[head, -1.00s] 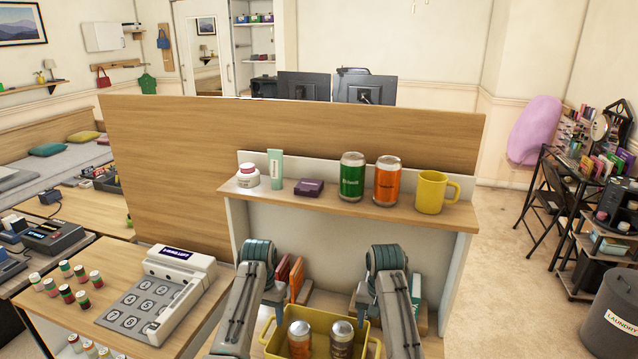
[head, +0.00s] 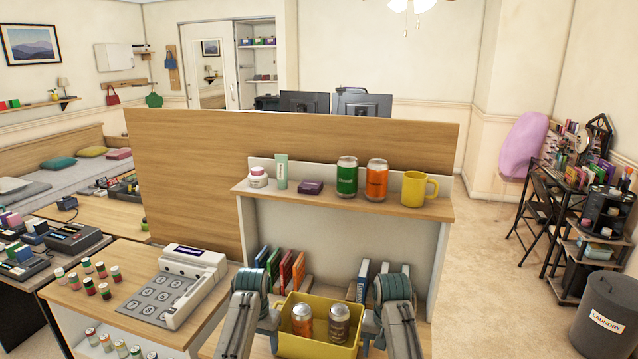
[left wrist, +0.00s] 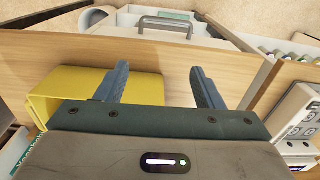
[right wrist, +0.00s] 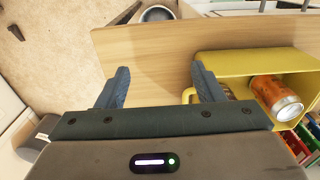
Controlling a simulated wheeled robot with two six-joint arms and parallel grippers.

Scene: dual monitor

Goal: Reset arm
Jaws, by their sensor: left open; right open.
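My left gripper (head: 268,322) is low in the head view, just left of a yellow basket (head: 288,349). In the left wrist view its two fingers (left wrist: 163,82) are apart and empty above a wooden surface, with the basket at the left. My right arm (head: 393,290) is right of the basket; its gripper is mostly hidden in the head view. In the right wrist view its fingers (right wrist: 160,80) are apart and empty, the right finger close to the basket's handle and wall. I cannot tell if they touch.
The basket holds an orange can (head: 302,320) and a brown can (head: 339,322). Behind stands a wooden shelf (head: 320,206) with a green can (head: 346,177), an orange can (head: 377,180) and a yellow mug (head: 413,190). A large-button device (head: 160,296) lies left.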

